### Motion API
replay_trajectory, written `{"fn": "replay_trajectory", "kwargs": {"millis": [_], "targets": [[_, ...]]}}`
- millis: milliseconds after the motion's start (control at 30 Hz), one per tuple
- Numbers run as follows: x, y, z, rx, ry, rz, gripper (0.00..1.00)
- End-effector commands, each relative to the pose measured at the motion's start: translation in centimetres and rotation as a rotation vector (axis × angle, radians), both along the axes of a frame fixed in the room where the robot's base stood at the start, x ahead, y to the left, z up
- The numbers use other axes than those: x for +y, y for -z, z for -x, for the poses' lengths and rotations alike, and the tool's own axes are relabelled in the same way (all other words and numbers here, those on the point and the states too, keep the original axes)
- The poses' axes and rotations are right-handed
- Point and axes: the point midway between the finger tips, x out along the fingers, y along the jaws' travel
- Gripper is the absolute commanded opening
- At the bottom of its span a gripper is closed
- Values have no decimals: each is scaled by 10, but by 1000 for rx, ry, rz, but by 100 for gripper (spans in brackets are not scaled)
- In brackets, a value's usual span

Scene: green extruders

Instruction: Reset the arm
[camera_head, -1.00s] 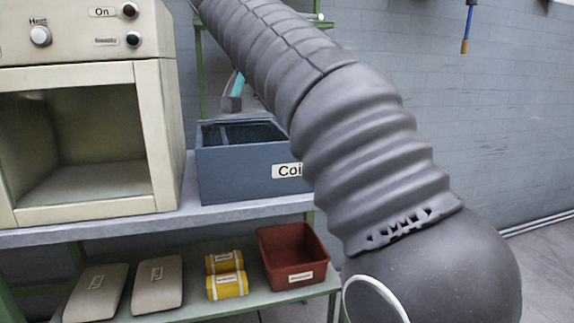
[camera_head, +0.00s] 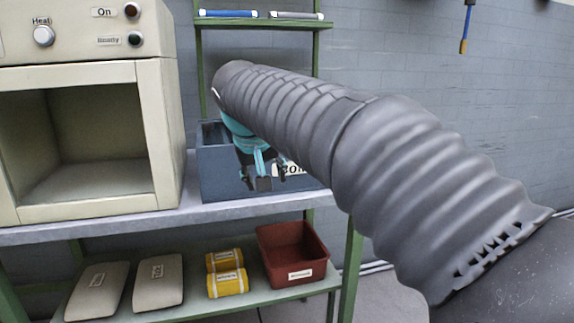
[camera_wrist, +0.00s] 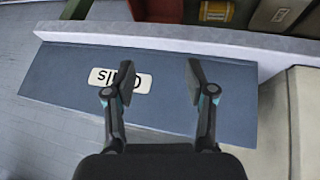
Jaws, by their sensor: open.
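My arm covers the bin's right part in the head view. In the wrist view my gripper (camera_wrist: 158,82) has its two fingers spread apart with nothing between them. The bin's labelled face (camera_wrist: 70,72) lies beyond the fingers in that view, and its label shows upside down beside the left finger. I cannot tell how far the fingertips are from the bin.
A cream heating machine (camera_head: 160,120) with an open chamber stands left of the bin. Below are two pale bags (camera_head: 158,283), yellow packs (camera_head: 226,284) and a red bin (camera_head: 292,272). A higher shelf (camera_head: 255,22) holds two rods.

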Motion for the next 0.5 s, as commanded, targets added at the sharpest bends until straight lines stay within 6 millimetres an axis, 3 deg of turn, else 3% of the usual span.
{"fn": "replay_trajectory", "kwargs": {"millis": [267, 500], "targets": [[-61, 79, 74, 111, -106, -39, 55], [-117, 146, 157, 157, -88, -113, 55]]}}
